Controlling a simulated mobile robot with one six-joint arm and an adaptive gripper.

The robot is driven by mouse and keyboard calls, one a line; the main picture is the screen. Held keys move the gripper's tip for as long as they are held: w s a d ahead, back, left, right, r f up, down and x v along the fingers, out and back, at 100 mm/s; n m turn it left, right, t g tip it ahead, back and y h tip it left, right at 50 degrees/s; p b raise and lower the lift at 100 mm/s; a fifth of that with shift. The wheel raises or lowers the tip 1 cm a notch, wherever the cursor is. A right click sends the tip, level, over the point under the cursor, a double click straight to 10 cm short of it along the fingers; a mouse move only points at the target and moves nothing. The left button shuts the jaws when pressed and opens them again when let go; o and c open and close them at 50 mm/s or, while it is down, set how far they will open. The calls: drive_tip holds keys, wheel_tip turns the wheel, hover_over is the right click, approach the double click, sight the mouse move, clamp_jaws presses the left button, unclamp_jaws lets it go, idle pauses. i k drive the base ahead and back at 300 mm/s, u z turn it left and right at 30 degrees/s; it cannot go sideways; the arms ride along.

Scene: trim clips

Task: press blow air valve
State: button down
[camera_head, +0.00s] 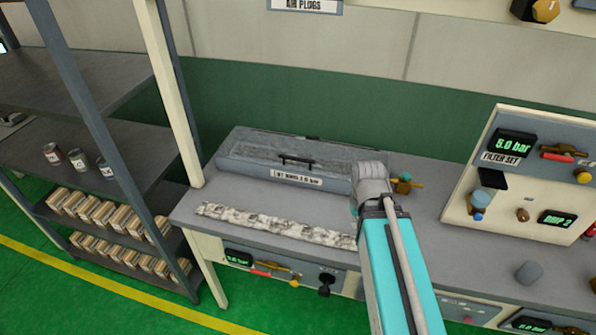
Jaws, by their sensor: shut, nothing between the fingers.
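I cannot tell which fitting is the blow air valve. A brass fitting with a teal part (404,184) sits on the bench, just right of my arm's grey wrist. A front panel under the bench carries a green display, a red-handled brass valve (266,271) and a black knob (326,284). The right-hand panel carries another red-handled valve (560,153) beside a "5.0 bar" display (512,143). My teal arm reaches up from the bottom to the bench. My gripper's fingers are hidden behind the wrist and forearm.
A grey lidded box (255,165) with a black handle stands at the bench's back. A mottled strip (280,223) lies in front. A grey cylinder (528,272) stands at right. A shelf rack (85,75) with cans and boxes stands left. My arm hides part of the bench front.

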sight(269, 274)
drive_tip(key=u, duration=0.95)
drive_tip(key=k, duration=0.5)
drive_tip(key=u, duration=0.1)
drive_tip(key=i, duration=0.5)
drive_tip(key=z, duration=0.05)
